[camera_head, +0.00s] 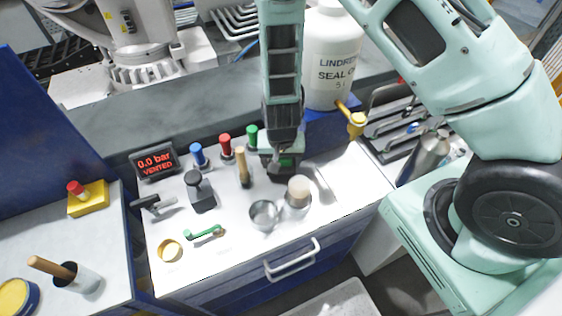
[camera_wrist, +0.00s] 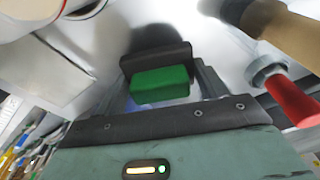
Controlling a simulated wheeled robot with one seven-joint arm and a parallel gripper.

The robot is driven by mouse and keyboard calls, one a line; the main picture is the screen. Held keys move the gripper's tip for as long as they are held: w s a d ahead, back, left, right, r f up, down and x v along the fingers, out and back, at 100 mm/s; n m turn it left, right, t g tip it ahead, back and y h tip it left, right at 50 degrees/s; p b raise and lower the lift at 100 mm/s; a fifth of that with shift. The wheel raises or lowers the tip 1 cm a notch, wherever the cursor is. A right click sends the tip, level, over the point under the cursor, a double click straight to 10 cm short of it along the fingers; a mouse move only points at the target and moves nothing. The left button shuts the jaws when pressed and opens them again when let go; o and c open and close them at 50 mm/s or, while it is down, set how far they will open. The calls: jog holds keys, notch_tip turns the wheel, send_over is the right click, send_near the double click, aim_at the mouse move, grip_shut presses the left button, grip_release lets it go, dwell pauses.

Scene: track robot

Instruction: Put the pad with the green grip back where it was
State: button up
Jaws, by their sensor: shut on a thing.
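My gripper (camera_head: 283,168) points down over the back right of the white worktop (camera_head: 330,180). In the wrist view my gripper (camera_wrist: 160,85) is shut on the green grip (camera_wrist: 160,86) of a pad. The green grip is a small block between the dark jaws. In the head view the jaws and arm mostly hide it. The pad's underside is hidden, so I cannot tell whether it touches the worktop. A dark shadow lies just beyond the jaws.
A red handle (camera_head: 226,146), a blue one (camera_head: 198,153) and a wooden handle (camera_head: 243,167) stand left of my gripper. A metal cup (camera_head: 264,215) and a pale-topped container (camera_head: 298,190) stand in front. A dark block (camera_head: 200,195) and green-handled tool (camera_head: 205,232) are farther left.

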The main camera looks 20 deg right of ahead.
aim_at(281, 169)
jog(key=shift+f, duration=0.6)
jog(key=shift+f, duration=0.2)
jog(key=o, duration=1)
jog(key=shift+r, duration=0.1)
notch_tip(281, 169, up, 12)
jog(key=s, duration=0.2)
jog(key=s+a+r+n+g+y, duration=0.1)
jog(key=s+a+r+n+y, duration=0.2)
jog(key=s+a+r+n, duration=0.5)
jog(key=s+r+n, duration=0.1)
jog(key=s+r, duration=0.2)
jog(key=s+d+r+n+h, duration=0.1)
jog(key=s+r, duration=0.2)
jog(key=s, duration=0.1)
jog(key=s+r+n, duration=0.2)
jog(key=s+r, duration=0.1)
jog(key=shift+s+d+r+h+b, duration=0.2)
jog(key=shift+d+h+b, duration=0.1)
jog(key=shift+h+b, duration=0.1)
